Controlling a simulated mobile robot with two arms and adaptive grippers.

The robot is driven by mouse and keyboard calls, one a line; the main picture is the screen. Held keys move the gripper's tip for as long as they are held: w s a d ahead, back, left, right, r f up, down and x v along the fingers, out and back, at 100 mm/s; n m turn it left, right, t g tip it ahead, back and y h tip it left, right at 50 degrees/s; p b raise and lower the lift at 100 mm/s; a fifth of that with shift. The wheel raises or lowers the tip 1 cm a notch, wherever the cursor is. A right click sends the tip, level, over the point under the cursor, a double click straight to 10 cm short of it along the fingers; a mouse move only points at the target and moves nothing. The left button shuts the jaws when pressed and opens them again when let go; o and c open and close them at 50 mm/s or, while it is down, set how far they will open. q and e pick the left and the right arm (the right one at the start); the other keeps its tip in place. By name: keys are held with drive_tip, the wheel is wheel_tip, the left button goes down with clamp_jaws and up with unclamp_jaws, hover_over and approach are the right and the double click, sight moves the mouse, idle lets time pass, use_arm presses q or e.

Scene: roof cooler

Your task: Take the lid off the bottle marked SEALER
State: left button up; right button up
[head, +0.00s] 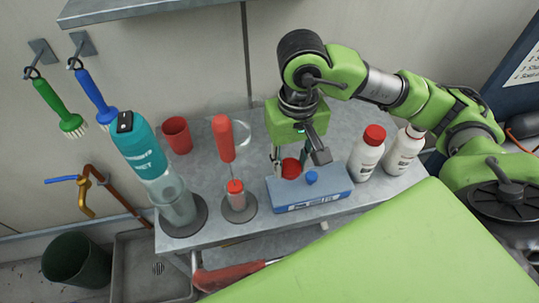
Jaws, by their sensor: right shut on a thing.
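My right gripper (291,160) points down over the table behind the blue box. It is shut on a round red lid (291,168). What is under the lid is hidden by the blue box, so I cannot tell whether the lid is on a bottle. To its right stand a white bottle with a red lid (367,153) and another white bottle with a red lid (404,150), both upright. Their labels are too small to read, so I cannot tell which bottle is marked SEALER. My left gripper is not in view.
The blue box (309,188) with a blue knob stands at the table's front edge. Left of it are a red-handled tool in a round stand (238,205), a red cup (177,135) and a tall teal bottle (150,155). Two brushes hang on the wall at left.

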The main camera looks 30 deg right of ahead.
drive_tip(key=w+a+f+p, duration=0.2)
drive_tip(key=w+f, duration=0.1)
drive_tip(key=w, duration=0.4)
drive_tip(key=p, duration=0.2)
hover_over(258, 169)
drive_tip(key=s, duration=0.1)
drive_tip(key=f, duration=0.4)
drive_tip(key=shift+s+d, duration=0.1)
drive_tip(key=shift+d, duration=0.1)
drive_tip(key=shift+w+a+f, duration=0.1)
drive_tip(key=shift+w+f, duration=0.35)
drive_tip(key=shift+f, duration=0.1)
wheel_tip(258, 169, down, 3)
drive_tip(key=shift+w+a+r+p, duration=0.1)
drive_tip(key=shift+w+p, duration=0.05)
drive_tip(key=shift+p, duration=0.75)
drive_tip(key=shift+f, duration=0.35)
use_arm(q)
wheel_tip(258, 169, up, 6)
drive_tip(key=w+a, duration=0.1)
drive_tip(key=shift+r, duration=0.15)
use_arm(e)
drive_tip(key=shift+f, duration=0.1)
